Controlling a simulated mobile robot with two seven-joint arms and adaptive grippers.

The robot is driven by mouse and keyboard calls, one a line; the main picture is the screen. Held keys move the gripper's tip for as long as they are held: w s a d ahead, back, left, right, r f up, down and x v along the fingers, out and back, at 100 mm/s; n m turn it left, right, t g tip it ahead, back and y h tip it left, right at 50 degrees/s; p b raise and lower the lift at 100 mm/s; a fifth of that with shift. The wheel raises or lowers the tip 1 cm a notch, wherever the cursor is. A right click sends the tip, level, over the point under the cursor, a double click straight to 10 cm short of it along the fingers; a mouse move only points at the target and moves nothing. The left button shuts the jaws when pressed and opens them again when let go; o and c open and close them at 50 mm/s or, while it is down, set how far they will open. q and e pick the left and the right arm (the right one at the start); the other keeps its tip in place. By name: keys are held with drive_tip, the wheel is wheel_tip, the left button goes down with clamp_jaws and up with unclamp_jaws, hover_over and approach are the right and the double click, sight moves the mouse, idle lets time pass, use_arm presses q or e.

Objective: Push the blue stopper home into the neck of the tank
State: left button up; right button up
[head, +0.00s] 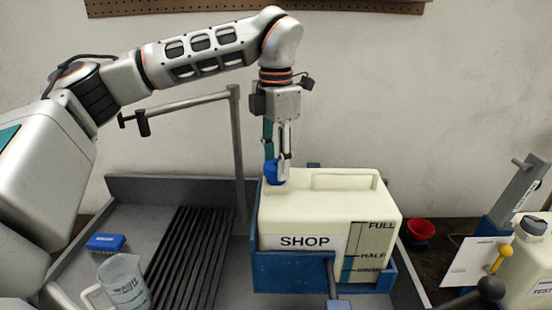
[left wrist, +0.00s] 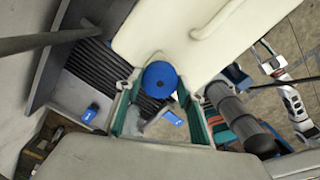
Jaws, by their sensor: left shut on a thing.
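The cream tank (head: 325,207), labelled SHOP, stands upright in a blue cradle (head: 284,272). The blue stopper (head: 271,175) is at the left end of the tank's top. My left gripper (head: 279,173) points straight down there and is shut on the stopper. In the left wrist view the stopper's round blue top (left wrist: 160,75) shows between the green-edged fingers, beside the tank's cream top (left wrist: 185,30). The neck is hidden under the stopper and fingers, so I cannot tell how deep the stopper sits.
A grey post (head: 237,150) with a side arm stands behind and left of the tank. A clear jug (head: 125,284) and a blue brush (head: 106,242) lie left of a black grate (head: 188,258). A red cup (head: 420,229) and another tank (head: 528,262) are to the right.

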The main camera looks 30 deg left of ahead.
sight(275, 165)
use_arm(q)
drive_tip(key=shift+f, duration=0.75)
drive_tip(key=o, duration=1.5)
wheel_tip(275, 165, up, 12)
drive_tip(key=shift+s, duration=0.1)
